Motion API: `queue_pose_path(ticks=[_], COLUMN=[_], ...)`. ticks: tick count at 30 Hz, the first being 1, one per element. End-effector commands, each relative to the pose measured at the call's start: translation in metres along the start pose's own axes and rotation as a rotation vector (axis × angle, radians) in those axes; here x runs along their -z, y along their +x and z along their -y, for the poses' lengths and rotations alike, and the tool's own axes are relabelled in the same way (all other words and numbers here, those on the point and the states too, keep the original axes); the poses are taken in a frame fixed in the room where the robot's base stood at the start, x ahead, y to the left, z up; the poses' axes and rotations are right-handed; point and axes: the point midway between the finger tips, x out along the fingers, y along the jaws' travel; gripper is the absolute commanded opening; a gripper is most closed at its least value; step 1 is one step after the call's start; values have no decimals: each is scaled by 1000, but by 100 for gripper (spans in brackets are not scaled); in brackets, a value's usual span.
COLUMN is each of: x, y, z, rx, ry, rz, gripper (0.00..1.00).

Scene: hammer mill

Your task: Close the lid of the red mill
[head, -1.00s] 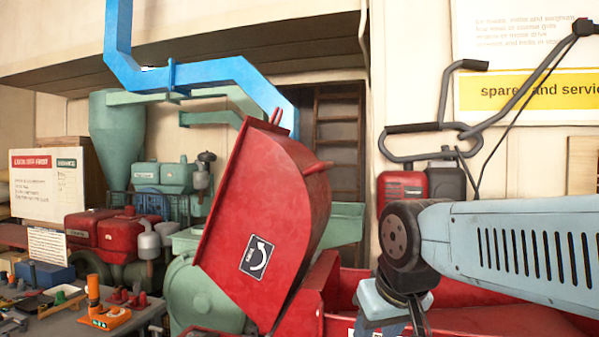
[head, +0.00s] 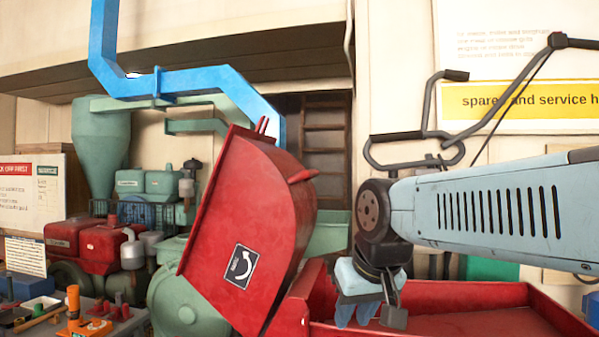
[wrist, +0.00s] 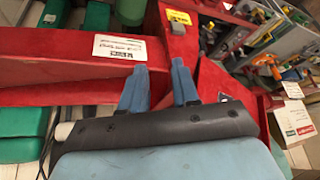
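The red mill's lid (head: 222,215) stands raised and tilted in the middle of the head view. It has a black label with a white curved arrow and a red peg on its right side. The red tray-like body of the mill (head: 470,300) stretches to the right below it. My gripper (head: 370,316) points down over this body, right of the lid and apart from it. In the wrist view my gripper (wrist: 158,62) shows two blue fingers with a gap and nothing between them. Red metal with a white label (wrist: 118,47) lies beyond the fingers.
A blue duct (head: 190,82) runs above the lid. A green machine housing (head: 185,300) stands behind it at the left. A workbench with tools (head: 70,318) is at the lower left. A bent grey tube handle (head: 420,165) hangs at the wall behind my arm.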

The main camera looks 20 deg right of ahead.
Motion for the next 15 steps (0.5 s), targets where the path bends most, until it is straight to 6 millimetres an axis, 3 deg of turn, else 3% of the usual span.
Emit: queue_pose_path(ticks=[9,15], x=[139,222], y=[-72,-114], z=[-21,-44], rx=[72,120], ry=[186,287], rz=[4,0], gripper=[0,0])
